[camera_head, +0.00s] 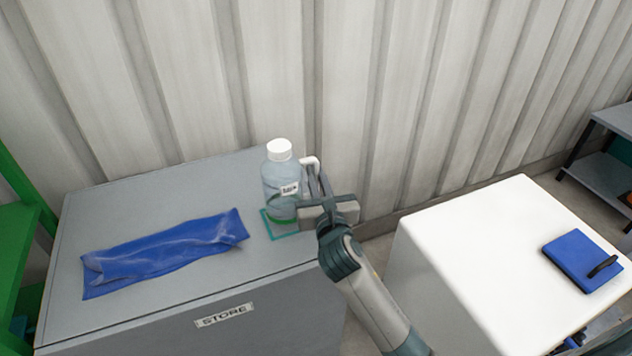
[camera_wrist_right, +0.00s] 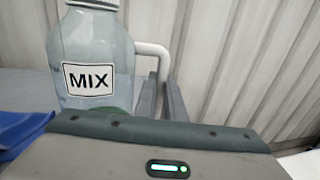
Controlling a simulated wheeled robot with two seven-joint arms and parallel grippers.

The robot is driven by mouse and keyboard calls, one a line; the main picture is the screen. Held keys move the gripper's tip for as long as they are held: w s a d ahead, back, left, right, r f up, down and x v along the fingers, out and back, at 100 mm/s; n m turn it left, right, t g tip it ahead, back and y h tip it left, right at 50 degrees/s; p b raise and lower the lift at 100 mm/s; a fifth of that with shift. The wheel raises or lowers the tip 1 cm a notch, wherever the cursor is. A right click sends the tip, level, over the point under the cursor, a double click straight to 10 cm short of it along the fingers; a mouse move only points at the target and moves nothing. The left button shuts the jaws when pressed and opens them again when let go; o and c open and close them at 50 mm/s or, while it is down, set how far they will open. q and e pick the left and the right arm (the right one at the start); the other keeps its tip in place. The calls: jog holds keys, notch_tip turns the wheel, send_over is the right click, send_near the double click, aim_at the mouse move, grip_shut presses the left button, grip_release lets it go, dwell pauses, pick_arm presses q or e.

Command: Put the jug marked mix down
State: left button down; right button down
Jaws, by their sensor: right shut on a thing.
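The jug marked mix (camera_head: 279,186) is a clear bottle with a white cap, a white side handle and a green band low down. It stands upright at or just over a teal square outline on the grey store cabinet (camera_head: 190,190); I cannot tell whether its base touches. In the right wrist view the MIX label on the jug (camera_wrist_right: 88,78) faces me. My right gripper (camera_head: 314,186) is shut on the jug's white handle (camera_wrist_right: 153,50), at the jug's right side. My left gripper is not in view.
A blue crumpled bag (camera_head: 165,250) lies on the cabinet left of the jug. A white box (camera_head: 480,260) with a blue pad (camera_head: 577,258) on top stands to the right, past a gap. A corrugated wall (camera_head: 400,90) rises close behind. A green frame (camera_head: 20,230) stands at the far left.

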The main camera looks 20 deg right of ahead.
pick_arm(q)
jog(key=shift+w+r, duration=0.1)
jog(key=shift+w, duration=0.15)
pick_arm(e)
jog(key=shift+f, duration=1.05)
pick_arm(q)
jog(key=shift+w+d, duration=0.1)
pick_arm(e)
jog(key=c, duration=1.8)
grip_release()
jog(key=shift+c, duration=0.2)
